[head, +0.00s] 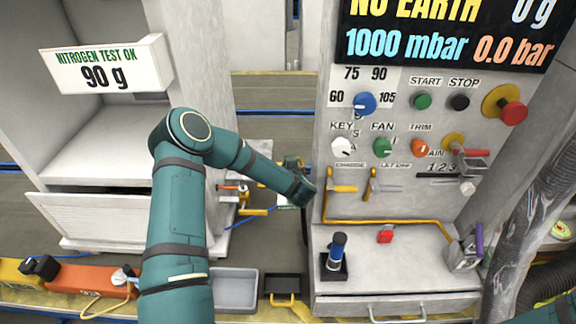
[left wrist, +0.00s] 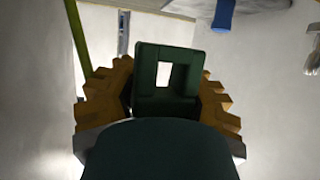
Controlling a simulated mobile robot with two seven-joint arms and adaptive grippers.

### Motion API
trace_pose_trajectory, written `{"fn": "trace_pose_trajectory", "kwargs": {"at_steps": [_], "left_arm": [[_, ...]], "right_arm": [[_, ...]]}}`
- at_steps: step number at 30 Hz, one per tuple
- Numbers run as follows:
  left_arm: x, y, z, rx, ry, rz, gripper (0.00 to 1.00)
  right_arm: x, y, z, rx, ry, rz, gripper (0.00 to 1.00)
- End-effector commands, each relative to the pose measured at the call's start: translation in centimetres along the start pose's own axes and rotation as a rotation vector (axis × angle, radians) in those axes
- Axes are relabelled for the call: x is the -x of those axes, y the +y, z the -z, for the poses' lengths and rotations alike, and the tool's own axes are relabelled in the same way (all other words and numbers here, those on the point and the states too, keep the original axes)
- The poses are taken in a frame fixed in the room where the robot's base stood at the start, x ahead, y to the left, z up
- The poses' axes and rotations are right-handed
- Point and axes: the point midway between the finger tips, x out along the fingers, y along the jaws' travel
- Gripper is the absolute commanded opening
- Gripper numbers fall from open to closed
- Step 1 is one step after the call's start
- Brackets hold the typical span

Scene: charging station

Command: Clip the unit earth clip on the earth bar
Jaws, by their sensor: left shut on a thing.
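My left gripper (left wrist: 165,90) is shut on a dark piece between its fingers, which I take to be the unit earth clip, though its outline is hard to separate from the fingers. In the head view, my left arm reaches to the left edge of the grey panel, and its small dark end hides the held piece. A yellow bar (head: 390,220) runs along the foot of the panel. I cannot tell for sure whether it is the earth bar. A thin yellow-green strip (left wrist: 78,38) shows at the upper left of the left wrist view. My right gripper is out of the head view.
A grey tray (head: 236,284) lies at the front. A ribbed hose (head: 520,215) hangs at right.

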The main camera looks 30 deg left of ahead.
Motion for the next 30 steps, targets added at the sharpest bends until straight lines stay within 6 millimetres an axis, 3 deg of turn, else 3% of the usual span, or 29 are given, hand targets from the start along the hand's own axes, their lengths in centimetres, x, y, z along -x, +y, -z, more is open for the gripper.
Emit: {"fn": "trace_pose_trajectory", "kwargs": {"at_steps": [12, 30], "left_arm": [[-1.2, 0.1, -2.8, -0.001, 0.002, -0.001, 0.0], [-1.3, 0.1, -3.0, 0.0, 0.001, -0.002, 0.0]], "right_arm": [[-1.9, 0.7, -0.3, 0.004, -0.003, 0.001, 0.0], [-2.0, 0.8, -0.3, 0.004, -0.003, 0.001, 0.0]]}}
